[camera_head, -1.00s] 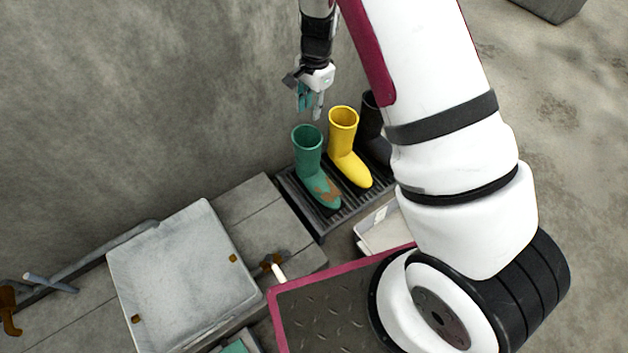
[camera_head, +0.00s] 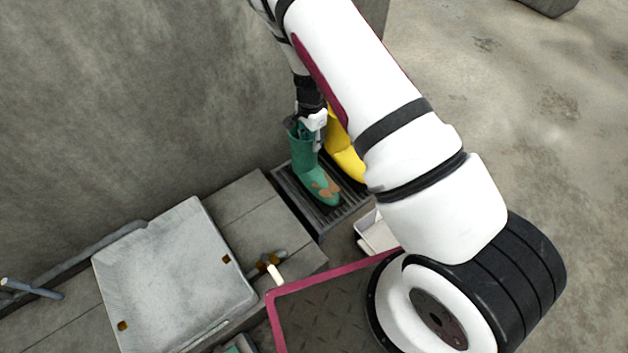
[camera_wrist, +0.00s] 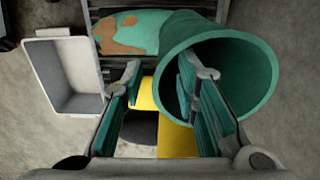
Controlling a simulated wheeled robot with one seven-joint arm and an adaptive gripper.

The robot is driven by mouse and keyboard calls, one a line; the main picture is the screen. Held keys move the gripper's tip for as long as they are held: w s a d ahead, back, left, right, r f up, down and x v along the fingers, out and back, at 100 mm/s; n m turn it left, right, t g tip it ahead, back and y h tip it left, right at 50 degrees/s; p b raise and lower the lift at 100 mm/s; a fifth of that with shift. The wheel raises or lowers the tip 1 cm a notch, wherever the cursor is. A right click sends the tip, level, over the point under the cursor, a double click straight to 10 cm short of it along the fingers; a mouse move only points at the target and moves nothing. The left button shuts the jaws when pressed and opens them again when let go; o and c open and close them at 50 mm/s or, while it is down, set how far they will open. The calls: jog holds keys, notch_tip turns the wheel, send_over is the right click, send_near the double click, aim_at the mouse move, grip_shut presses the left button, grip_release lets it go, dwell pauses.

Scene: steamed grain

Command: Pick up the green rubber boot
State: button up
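The green rubber boot (camera_head: 303,162) stands upright on a dark slatted rack, with brown patches on its toe. In the wrist view the boot (camera_wrist: 255,85) shows its open top at the right. My gripper (camera_wrist: 163,72) is open at the boot's top, fingers well apart. Its right finger reaches into the boot's opening and its left finger is outside, with the near rim wall between them. I cannot tell if either finger touches the boot. In the head view my gripper (camera_head: 308,128) partly covers the boot's top.
The yellow boot (camera_head: 345,160) stands close beside the green one, partly behind my arm. The slatted rack (camera_head: 290,190) is against the wall. A white bin (camera_head: 372,232) sits in front of it. A grey lidded box (camera_head: 170,275) is at left.

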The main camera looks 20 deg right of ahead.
jog(key=f, duration=0.1)
jog(key=f+b, duration=0.1)
jog(key=f, duration=0.1)
jog(key=f+b, duration=0.1)
jog(key=f, duration=0.1)
jog(key=shift+d+f, duration=0.15)
jog(key=shift+d, duration=0.1)
grip_shut()
